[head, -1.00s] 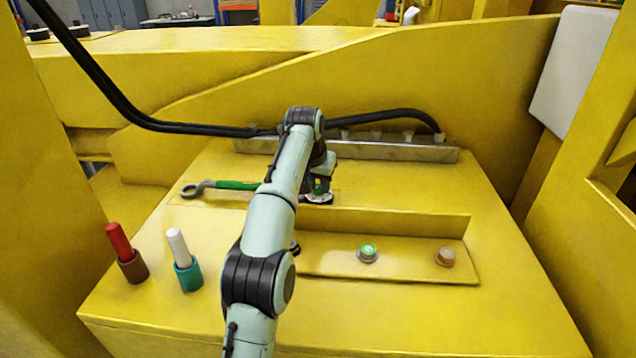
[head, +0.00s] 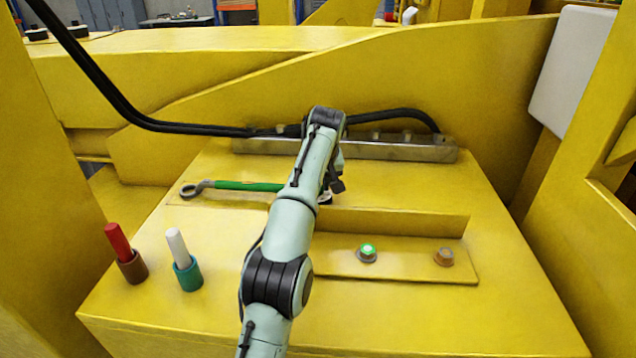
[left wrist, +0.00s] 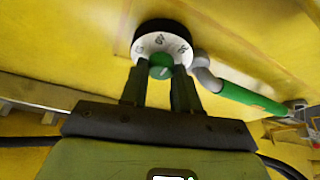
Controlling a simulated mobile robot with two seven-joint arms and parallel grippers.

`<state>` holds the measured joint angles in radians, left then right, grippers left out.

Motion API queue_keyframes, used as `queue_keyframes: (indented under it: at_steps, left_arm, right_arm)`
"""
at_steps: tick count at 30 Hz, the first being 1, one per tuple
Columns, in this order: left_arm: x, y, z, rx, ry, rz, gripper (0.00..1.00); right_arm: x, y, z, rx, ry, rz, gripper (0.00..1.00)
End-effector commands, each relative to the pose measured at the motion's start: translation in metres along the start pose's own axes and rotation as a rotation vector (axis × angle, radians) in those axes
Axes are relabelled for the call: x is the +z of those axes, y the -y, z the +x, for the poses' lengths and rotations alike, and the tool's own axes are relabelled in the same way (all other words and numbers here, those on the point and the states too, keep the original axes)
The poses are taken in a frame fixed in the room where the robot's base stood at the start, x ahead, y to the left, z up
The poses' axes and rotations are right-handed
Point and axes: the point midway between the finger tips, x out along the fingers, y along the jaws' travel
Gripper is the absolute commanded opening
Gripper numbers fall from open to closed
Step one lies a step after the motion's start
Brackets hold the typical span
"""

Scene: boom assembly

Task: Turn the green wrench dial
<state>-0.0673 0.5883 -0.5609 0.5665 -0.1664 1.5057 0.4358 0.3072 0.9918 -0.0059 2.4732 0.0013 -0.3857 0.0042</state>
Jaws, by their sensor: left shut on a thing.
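The green wrench dial (left wrist: 148,44) shows in the left wrist view as a white marked face with a black rim and a green knob (left wrist: 160,66) at its centre. My left gripper (left wrist: 161,76) has its two fingers on either side of the green knob and is shut on it. In the head view my gripper (head: 334,183) is partly behind my own arm, and only a bit of the dial (head: 325,198) shows. A wrench with a green handle (head: 248,186) lies just left of the dial. My right gripper is not in view.
A low panel holds a green-lit button (head: 367,253) and an orange-brown button (head: 444,257). A red peg (head: 117,242) and a white peg (head: 177,247) stand in holders at the left. A metal rail (head: 400,150) with black hoses lies behind. The yellow top's front right is clear.

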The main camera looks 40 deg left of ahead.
Motion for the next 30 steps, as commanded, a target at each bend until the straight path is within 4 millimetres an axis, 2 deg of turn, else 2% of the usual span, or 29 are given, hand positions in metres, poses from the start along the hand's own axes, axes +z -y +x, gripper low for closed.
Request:
queue_keyframes:
  at_steps: [10, 23, 24, 25, 26, 30]
  left_arm:
    - [-0.0006, -0.0007, 0.0, -0.042, -0.002, -0.103, 0.0]
    - [-0.0005, -0.0007, -0.0004, -0.044, -0.002, -0.111, 0.0]
    - [-0.0005, -0.0007, -0.0004, -0.044, -0.002, -0.111, 0.4]
    - [-0.0005, -0.0007, -0.0004, -0.044, -0.001, -0.111, 0.5]
    - [-0.0005, -0.0007, -0.0004, -0.044, -0.001, -0.111, 0.56]
    - [-0.0004, -0.0007, -0.0002, -0.044, -0.001, -0.111, 0.56]
  right_arm:
    - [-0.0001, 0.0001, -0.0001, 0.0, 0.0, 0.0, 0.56]
    - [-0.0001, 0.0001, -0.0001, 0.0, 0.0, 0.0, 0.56]
    - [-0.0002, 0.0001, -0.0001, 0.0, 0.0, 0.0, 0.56]
    - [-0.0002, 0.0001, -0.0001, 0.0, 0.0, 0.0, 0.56]
    - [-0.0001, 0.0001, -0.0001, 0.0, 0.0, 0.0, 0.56]
    - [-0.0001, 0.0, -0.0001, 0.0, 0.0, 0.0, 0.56]
